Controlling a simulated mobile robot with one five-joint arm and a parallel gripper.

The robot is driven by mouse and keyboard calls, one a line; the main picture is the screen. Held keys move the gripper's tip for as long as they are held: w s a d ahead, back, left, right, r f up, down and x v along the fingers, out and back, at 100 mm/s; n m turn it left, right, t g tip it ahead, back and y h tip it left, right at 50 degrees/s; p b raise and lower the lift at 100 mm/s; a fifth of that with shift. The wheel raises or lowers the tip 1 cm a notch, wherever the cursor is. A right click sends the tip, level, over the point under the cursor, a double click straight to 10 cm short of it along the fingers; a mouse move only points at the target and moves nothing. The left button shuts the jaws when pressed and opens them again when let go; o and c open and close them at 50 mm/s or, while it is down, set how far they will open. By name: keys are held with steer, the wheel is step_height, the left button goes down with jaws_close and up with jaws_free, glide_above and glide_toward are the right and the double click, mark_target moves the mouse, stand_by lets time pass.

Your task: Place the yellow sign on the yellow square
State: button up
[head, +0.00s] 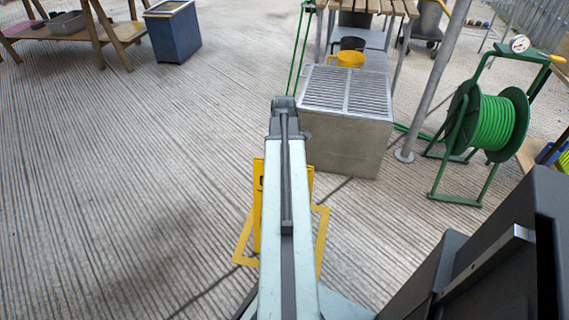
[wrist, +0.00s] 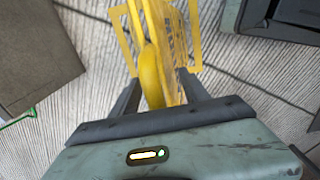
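The yellow sign (head: 258,205) shows on both sides of my arm in the head view, its middle hidden by the arm. In the wrist view the sign (wrist: 174,40) runs between the two dark fingers of my gripper (wrist: 161,80), which look closed on its upper edge. The yellow square (head: 321,240) is an outline on the floor, partly covered by my arm. Its sides also show left and right of the sign in the wrist view (wrist: 195,38). The sign's lower edge is hidden, so I cannot tell whether it touches the floor. My gripper is hidden in the head view.
A grey box with a grated top (head: 347,135) stands just beyond the square. A green hose reel (head: 492,125) is at the right, beside a slanted metal pole (head: 434,80). A blue bin (head: 174,35) stands at the back left. The floor at left is clear.

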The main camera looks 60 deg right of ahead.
step_height(320, 180, up, 12)
steer(key=p, duration=1.2)
steer(key=shift+r, duration=0.2)
steer(key=shift+f, duration=0.1)
steer(key=w+a+m, duration=0.1)
steer(key=w+a, duration=0.6)
steer(key=a, duration=0.4)
steer(key=w+a, duration=0.7)
steer(key=a, duration=0.4)
steer(key=w+a+m, duration=0.1)
steer(key=w+a, duration=0.6)
steer(key=a, duration=0.5)
steer(key=a+m, duration=0.1)
steer(key=a, duration=1.5)
steer(key=shift+w+m, duration=0.2)
steer(key=shift+m, duration=0.1)
